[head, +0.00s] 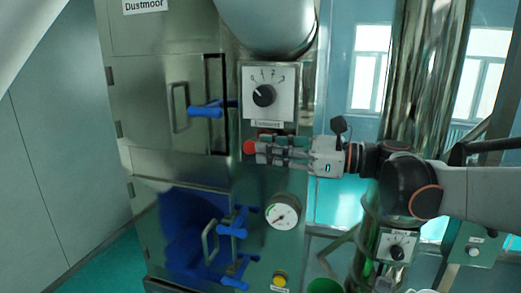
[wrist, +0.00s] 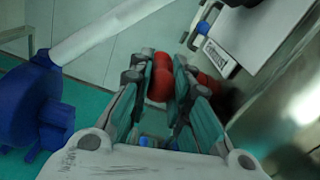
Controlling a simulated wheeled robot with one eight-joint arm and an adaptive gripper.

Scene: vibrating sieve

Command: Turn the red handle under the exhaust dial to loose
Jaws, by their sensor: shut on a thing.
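The red handle (head: 249,147) shows in the head view as a red end just left of my gripper's fingertips, below the exhaust dial (head: 264,95). The dial has a black knob on a white plate, with a label under it. My gripper (head: 262,149) reaches in from the right and is shut on the red handle. In the wrist view the red handle (wrist: 160,82) lies between the fingers of my gripper (wrist: 160,95), with red parts showing on both sides. The fingers hide much of the handle and its mount.
Blue door handles (head: 207,109) stick out to the left of the dial, with more blue handles (head: 232,231) lower down. A pressure gauge (head: 283,213) and a yellow button (head: 280,279) sit below my gripper. A shiny vertical pipe stands at the right.

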